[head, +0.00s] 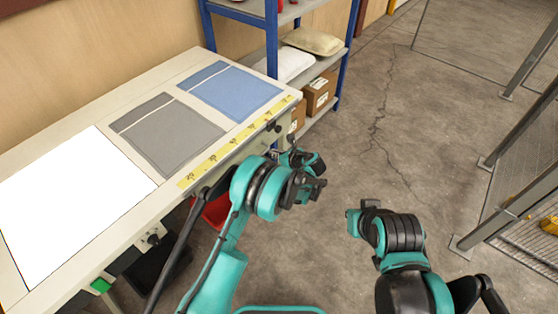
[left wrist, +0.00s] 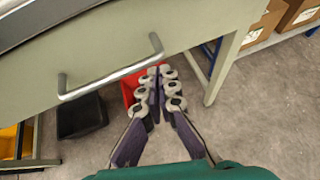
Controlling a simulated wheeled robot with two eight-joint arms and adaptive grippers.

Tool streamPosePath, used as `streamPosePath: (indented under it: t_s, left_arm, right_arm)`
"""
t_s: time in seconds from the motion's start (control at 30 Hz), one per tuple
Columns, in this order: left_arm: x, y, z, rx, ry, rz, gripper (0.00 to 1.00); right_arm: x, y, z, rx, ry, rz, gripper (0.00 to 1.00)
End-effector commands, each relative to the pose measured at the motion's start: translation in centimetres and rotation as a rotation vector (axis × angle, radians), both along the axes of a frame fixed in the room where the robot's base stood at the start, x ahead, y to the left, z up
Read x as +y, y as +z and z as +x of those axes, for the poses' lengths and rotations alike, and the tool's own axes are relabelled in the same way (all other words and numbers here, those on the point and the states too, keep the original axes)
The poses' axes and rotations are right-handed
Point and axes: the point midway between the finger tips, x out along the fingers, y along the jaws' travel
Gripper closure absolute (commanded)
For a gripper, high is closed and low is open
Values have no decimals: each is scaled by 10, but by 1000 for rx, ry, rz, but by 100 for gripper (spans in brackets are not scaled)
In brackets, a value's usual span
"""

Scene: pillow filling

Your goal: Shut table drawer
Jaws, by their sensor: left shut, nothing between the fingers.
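The table drawer shows in the left wrist view as a pale front panel (left wrist: 75,55) with a grey metal bar handle (left wrist: 115,74). A dark strip runs along its upper edge at the top left; I cannot tell how far the drawer stands out. My left gripper (left wrist: 155,74) is shut and empty, its fingertips close to the right end of the handle; contact is unclear. In the head view my left gripper (head: 302,160) is beside the table's front edge, and my arm hides much of that side. My right arm is at the lower right; its gripper's jaw state is unclear.
The white table (head: 75,265) carries a grey fabric piece (head: 168,134) and a blue one (head: 232,91). A red bin (left wrist: 130,88) and a black bin (left wrist: 82,115) stand below. A blue-framed shelf (head: 272,40) stands behind. The floor (head: 380,120) right of the table is clear.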

Motion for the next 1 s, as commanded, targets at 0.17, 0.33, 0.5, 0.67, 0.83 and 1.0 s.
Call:
streamPosePath:
  t_s: [0.17,0.33,0.5,0.67,0.83,1.0]
  left_arm:
    - [1,1,1,0,0,0,100]
    - [1,1,1,0,0,0,100]
    - [13,0,10,0,5,0,100]
    - [36,0,28,0,5,0,100]
    - [44,1,35,-1,1,2,100]
    - [45,2,35,-2,2,2,100]
  right_arm:
    - [0,0,0,0,0,0,100]
    - [0,0,0,0,0,0,100]
    - [0,-4,0,0,0,0,100]
    - [0,-9,0,0,0,0,100]
    - [0,-10,0,0,0,0,100]
    - [0,-9,0,0,0,0,100]
